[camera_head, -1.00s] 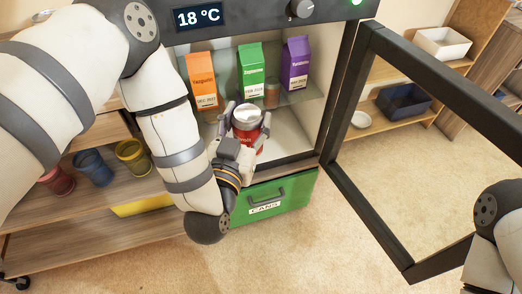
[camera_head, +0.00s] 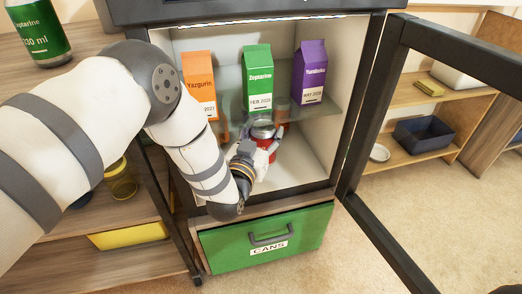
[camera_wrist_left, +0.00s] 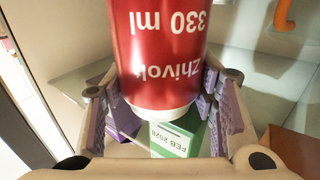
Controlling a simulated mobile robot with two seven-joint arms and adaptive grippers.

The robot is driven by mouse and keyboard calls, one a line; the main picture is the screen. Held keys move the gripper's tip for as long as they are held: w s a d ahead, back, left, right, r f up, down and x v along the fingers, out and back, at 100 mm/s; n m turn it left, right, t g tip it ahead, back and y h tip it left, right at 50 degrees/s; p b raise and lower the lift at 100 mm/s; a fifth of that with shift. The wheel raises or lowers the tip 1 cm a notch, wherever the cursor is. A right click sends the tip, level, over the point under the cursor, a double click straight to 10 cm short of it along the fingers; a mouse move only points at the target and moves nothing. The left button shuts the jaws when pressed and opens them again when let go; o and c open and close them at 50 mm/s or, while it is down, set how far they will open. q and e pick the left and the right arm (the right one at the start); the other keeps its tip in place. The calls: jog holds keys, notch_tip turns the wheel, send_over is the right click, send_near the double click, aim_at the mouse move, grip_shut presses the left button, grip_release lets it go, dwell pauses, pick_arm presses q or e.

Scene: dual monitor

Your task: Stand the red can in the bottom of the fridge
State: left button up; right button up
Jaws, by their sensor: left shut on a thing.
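The red can (camera_head: 264,134) is in my left gripper (camera_head: 262,146), inside the lower part of the open fridge (camera_head: 307,158), below the glass shelf. In the left wrist view the red can (camera_wrist_left: 160,50) fills the upper middle, its printing upside down, between purple finger pads. My left gripper (camera_wrist_left: 165,112) is shut on it. I cannot tell whether the can's base touches the fridge floor. My right gripper is not in view.
Orange (camera_head: 199,82), green (camera_head: 257,80) and purple (camera_head: 309,72) cartons stand on the glass shelf above. The open fridge door (camera_head: 385,130) is at the right. A green drawer labelled CANS (camera_head: 267,236) is below. A green can (camera_head: 38,30) stands at upper left.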

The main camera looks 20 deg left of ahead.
aim_at(260, 146)
pick_arm(q)
jog(key=shift+w+a+f+b, duration=0.55)
jog(key=shift+w+a+f, duration=0.15)
jog(key=shift+w+f, duration=0.3)
notch_tip(260, 146, down, 5)
jog(key=shift+f+b, duration=0.15)
jog(key=shift+b, duration=1)
jog(key=shift+w+a, duration=0.1)
jog(key=shift+w, duration=0.1)
jog(key=shift+r, duration=0.2)
jog(key=shift+f, duration=0.15)
jog(key=o, duration=1.5)
